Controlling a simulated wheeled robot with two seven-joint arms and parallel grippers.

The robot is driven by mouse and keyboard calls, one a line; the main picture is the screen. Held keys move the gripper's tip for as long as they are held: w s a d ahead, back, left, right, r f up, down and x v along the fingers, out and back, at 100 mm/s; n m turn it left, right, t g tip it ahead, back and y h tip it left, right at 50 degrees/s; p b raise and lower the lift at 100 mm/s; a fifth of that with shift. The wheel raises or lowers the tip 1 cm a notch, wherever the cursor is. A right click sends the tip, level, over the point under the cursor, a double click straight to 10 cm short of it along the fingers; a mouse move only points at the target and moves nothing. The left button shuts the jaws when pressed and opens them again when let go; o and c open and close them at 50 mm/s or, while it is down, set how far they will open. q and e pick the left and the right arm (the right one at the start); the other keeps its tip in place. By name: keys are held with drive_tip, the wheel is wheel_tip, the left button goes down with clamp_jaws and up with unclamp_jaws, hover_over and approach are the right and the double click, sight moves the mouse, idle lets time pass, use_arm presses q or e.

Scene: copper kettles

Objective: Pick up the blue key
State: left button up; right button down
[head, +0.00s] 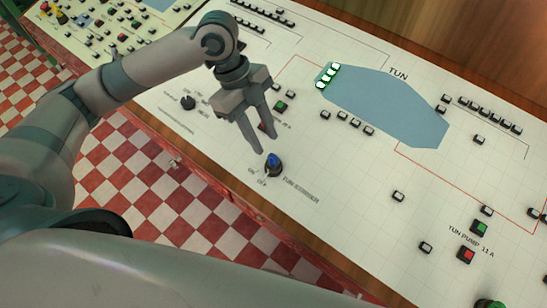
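The blue key (273,159) sits in a dark round switch on the white control panel (350,180), near the panel's front edge. My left gripper (267,144) hangs just above and behind the key, its fingers pointing down toward it. Its two fingers are apart with nothing between them. In this view the fingertips look close to the key, but I cannot tell the exact gap. My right gripper is not in view.
A dark knob (188,102) lies left of the gripper, and a green button (281,106) is just behind it. A green button (479,228) and a red button (466,254) are at the right. A red-and-white checked floor (150,190) lies below the panel's wooden edge.

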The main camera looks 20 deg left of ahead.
sight(272, 155)
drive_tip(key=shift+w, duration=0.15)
